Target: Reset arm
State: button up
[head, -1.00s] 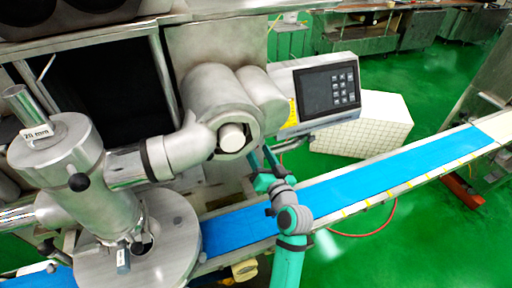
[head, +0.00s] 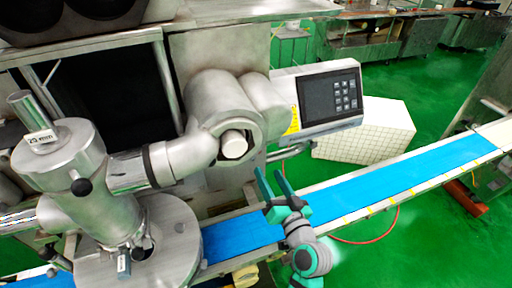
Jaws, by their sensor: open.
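My gripper (head: 272,178) is in the head view, near the middle of the picture. It is teal and grey, and its two fingers stand apart with nothing between them. It is in front of the blue conveyor belt (head: 385,190) as seen from here, to the right of the machine's round metal outlet. Part of my teal and grey arm shows below it at the bottom edge.
The steel encrusting machine (head: 95,190) fills the left side. Its control panel (head: 331,97) with a keypad is above the belt. A white gridded box (head: 365,130) stands behind the belt. A red hose (head: 375,238) lies on the open green floor at right.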

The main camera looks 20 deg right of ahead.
jog(key=shift+f, duration=0.1)
jog(key=s+a+f+g+h, duration=0.1)
jog(key=s+a+f, duration=0.2)
jog(key=s+f, duration=0.1)
jog(key=s+a+f+h, duration=0.1)
jog(key=s+a+f, duration=0.3)
jog(key=s+f, duration=0.1)
jog(key=s+a+f+g, duration=0.1)
jog(key=s+a+f, duration=0.2)
jog(key=f, duration=0.3)
jog(key=shift+s+a+f+m+g+h, duration=0.15)
jog(key=shift+s+f+h, duration=0.05)
jog(key=shift+s, duration=0.2)
jog(key=shift+s+a+f+m+g+h, duration=0.1)
jog(key=shift+s+f+m+g+h, duration=0.1)
jog(key=shift+s, duration=0.2)
jog(key=s+a+r+n+y, duration=0.1)
jog(key=s+a+n, duration=0.2)
jog(key=s, duration=0.7)
jog(key=s+a+r+n+y, duration=0.1)
jog(key=s+a+n, duration=0.2)
jog(key=s+a, duration=0.3)
jog(key=s, duration=0.5)
jog(key=shift+a, duration=0.3)
jog(key=c, duration=0.5)
jog(key=shift+o, duration=0.2)
jog(key=shift+w, duration=0.1)
